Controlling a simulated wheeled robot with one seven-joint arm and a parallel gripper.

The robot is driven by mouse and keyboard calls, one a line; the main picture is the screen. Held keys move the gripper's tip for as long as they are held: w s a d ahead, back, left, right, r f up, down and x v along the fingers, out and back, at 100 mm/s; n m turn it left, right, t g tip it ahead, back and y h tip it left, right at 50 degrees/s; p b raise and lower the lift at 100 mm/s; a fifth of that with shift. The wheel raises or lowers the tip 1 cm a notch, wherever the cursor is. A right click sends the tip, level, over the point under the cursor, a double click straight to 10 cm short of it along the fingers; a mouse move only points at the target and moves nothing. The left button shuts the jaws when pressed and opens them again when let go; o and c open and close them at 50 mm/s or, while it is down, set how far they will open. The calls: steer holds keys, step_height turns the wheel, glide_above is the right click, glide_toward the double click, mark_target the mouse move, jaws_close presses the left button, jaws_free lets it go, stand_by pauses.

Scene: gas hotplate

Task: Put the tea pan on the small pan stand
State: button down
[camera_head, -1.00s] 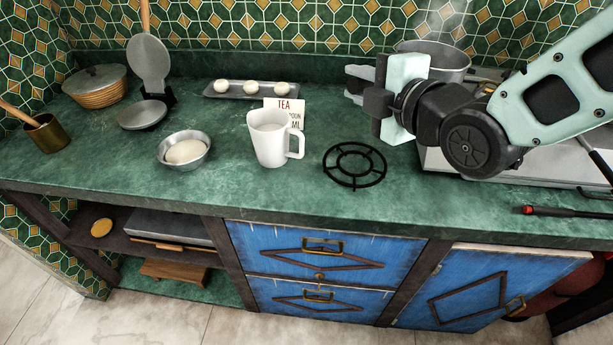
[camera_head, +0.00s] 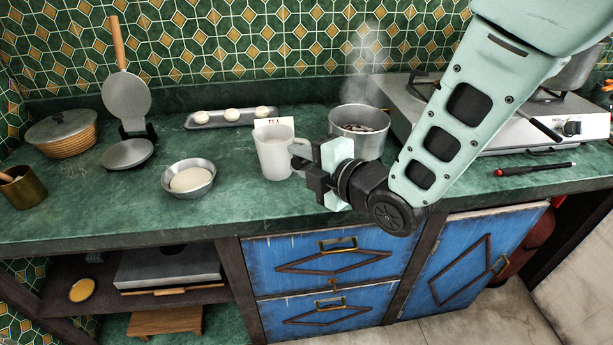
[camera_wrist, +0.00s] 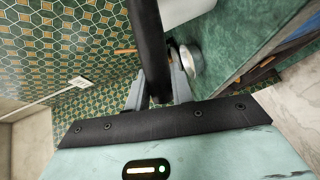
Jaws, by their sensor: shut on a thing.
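The tea pan (camera_head: 359,128) is a round grey metal pan with dark contents and steam above it. It shows in the head view just behind my gripper (camera_head: 312,177), right of the white mug. In the wrist view, my gripper (camera_wrist: 159,92) is shut on the pan's long dark handle (camera_wrist: 150,40), which runs out of the top of the picture. I cannot tell whether the pan's base is touching anything. The small pan stand is hidden now, likely behind my gripper and the pan.
A white mug (camera_head: 273,153) stands close left of my gripper, before a TEA sign. A bowl of dough (camera_head: 189,178) is further left. A tray of dough balls (camera_head: 211,118) lies behind. The gas hotplate (camera_head: 490,138) is at the right, with a red-and-black tool (camera_head: 535,169) before it.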

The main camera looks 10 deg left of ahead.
steer(key=shift+f, duration=2.2)
steer(key=c, duration=1.2)
jaws_free()
steer(key=shift+f, duration=0.1)
